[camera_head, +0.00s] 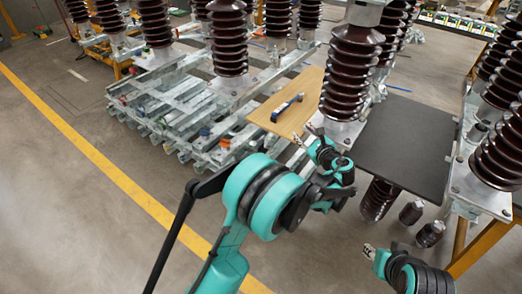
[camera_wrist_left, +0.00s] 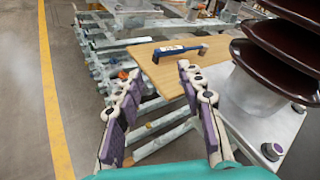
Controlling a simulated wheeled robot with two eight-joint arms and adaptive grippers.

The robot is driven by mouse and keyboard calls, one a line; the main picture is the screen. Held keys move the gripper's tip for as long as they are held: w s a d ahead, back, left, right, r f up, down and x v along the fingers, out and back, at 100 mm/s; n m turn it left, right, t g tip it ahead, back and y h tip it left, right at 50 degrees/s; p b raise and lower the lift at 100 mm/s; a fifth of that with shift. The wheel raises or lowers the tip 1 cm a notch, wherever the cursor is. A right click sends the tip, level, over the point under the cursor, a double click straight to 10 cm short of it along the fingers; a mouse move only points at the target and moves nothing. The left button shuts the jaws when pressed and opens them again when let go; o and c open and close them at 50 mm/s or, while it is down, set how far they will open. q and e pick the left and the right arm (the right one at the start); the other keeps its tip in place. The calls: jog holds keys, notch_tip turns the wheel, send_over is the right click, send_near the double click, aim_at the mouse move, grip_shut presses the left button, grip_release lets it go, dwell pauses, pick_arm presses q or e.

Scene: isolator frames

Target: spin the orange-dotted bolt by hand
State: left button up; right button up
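I cannot make out an orange dot on any bolt. Dark bolts (camera_wrist_left: 271,150) sit on the metal base plate (camera_wrist_left: 285,130) under a brown ribbed insulator (camera_head: 350,75), which also shows at the right of the left wrist view (camera_wrist_left: 290,40). My left gripper (camera_head: 307,136) is beside this plate, at its left. In the left wrist view its two fingers (camera_wrist_left: 158,72) are spread apart with nothing between them. My right gripper (camera_head: 369,252) is low at the right, over the floor. Only a small part of its tip shows, and its fingers' spacing is unclear.
A wooden board (camera_head: 268,116) with a blue-handled tool (camera_head: 287,107) lies left of the insulator. A dark panel (camera_head: 407,145) lies to its right. Stacked metal beams (camera_head: 165,110) and more insulators stand behind. The floor left of the yellow line (camera_head: 130,185) is mostly clear.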

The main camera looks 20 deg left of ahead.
pick_arm(q)
jog(key=s+a+r+n+g+h, duration=0.2)
jog(key=s+a+n, duration=0.3)
jog(key=s, duration=0.3)
jog(key=s+a+r+n+g+h, duration=0.2)
jog(key=s+a+r+n, duration=0.1)
jog(key=s+a+n, duration=0.2)
jog(key=s+n, duration=0.2)
jog(key=s, duration=0.2)
jog(key=shift+s+a, duration=0.25)
jog(key=shift+a, duration=0.15)
